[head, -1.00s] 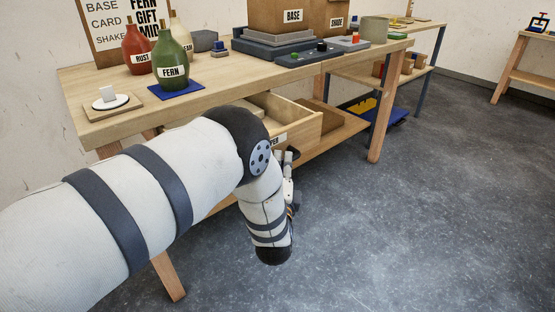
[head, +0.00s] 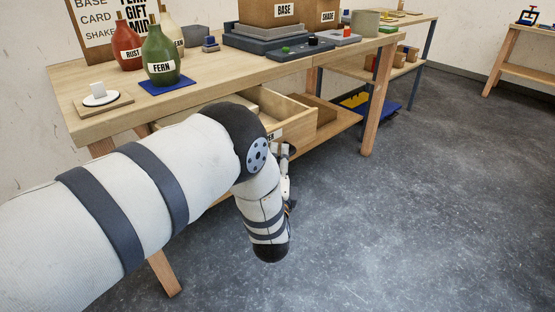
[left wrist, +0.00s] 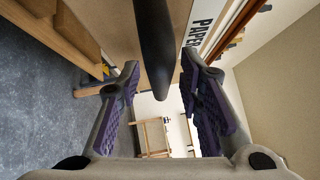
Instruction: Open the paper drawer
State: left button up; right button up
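The paper drawer (head: 289,108) is pulled part way out from under the workbench, its light wooden interior showing in the head view. My arm hides much of its front and part of its label. In the left wrist view the drawer front carries a "PAPER" label (left wrist: 201,32), and the dark rounded handle (left wrist: 156,45) points down between my fingers. My left gripper (left wrist: 161,62) has its purple-padded fingers apart, one on each side of the handle, with narrow gaps showing. In the head view my left gripper (head: 286,178) is at the drawer front, mostly hidden. My right gripper is not in view.
The workbench (head: 215,88) holds a green FERN bottle (head: 160,58), a red RUST bottle (head: 126,45), a BASE box (head: 268,12) and a grey fixture. A lower shelf (head: 335,125) runs beneath. Open floor (head: 430,210) lies in front and right.

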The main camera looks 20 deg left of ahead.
pick_arm(q)
jog(key=v, duration=1.2)
jog(key=shift+f, duration=0.15)
jog(key=s+a+f+n+g+h+p, duration=0.2)
jog(key=s+f+n+g, duration=0.25)
jog(key=s+f, duration=0.35)
jog(key=s+a+f+n+g+h+p, duration=0.1)
jog(key=s+f+n+g+h+p, duration=0.15)
jog(key=s+f+g, duration=0.5)
jog(key=s+d+r+n+g+h+p, duration=0.1)
jog(key=s+r+n+g, duration=0.3)
jog(key=s, duration=2.4)
jog(key=n+g+h, duration=0.1)
jog(key=n+g, duration=0.3)
jog(key=shift+d+n+g+h, duration=0.3)
jog(key=shift+d+h, duration=0.05)
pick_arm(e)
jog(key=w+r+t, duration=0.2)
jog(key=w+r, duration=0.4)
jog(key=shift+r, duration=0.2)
pick_arm(q)
jog(key=shift+w, duration=0.1)
